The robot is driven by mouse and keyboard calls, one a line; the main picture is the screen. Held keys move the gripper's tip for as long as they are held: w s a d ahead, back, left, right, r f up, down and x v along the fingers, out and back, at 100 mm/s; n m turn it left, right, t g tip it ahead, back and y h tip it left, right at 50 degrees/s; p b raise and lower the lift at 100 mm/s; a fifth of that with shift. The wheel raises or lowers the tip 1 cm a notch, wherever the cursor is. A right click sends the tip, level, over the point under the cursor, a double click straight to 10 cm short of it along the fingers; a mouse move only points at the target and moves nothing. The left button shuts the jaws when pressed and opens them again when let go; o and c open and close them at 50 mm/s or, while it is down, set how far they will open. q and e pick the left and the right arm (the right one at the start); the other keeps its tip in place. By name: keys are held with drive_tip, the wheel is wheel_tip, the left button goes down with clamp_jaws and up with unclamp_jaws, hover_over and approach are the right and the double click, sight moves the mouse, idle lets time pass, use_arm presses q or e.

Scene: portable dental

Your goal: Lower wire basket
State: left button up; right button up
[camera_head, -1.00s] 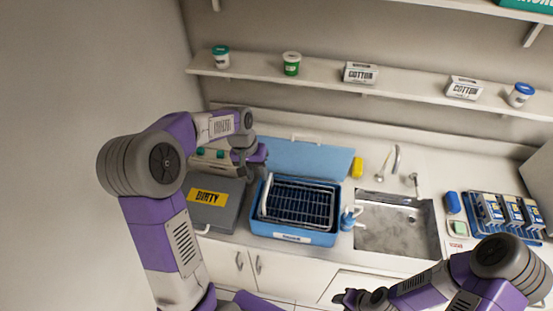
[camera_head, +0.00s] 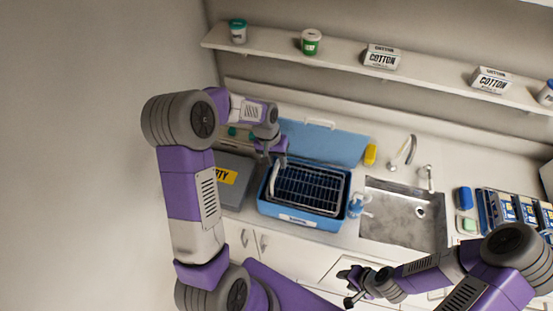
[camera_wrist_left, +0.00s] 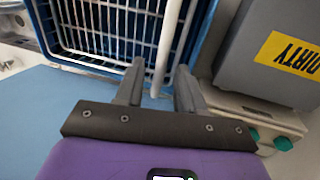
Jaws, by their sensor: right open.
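The wire basket (camera_head: 308,188) sits in the open blue tub (camera_head: 293,220), with a pale handle (camera_head: 273,178) along its left side. My left gripper (camera_head: 272,160) is over the tub's left back corner, by the handle. In the left wrist view, my left gripper (camera_wrist_left: 159,72) is open, with the handle (camera_wrist_left: 167,40) between its two fingers and gaps beside it. The basket's wires (camera_wrist_left: 112,28) show beyond the fingers. My right gripper (camera_head: 347,286) is open and empty in front of the counter, low in the head view.
A grey box marked DIRTY (camera_head: 236,192) stands left of the tub, close to my left arm. The tub's blue lid (camera_head: 325,143) stands open behind it. A blue spray bottle (camera_head: 356,205) and the sink (camera_head: 402,212) are to the right.

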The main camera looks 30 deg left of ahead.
sight(278, 178)
use_arm(q)
clamp_jaws()
drive_tip(key=shift+f, duration=0.1)
wheel_tip(278, 178, down, 8)
drive_tip(key=b, duration=0.6)
drive_tip(key=shift+s, duration=0.15)
unclamp_jaws()
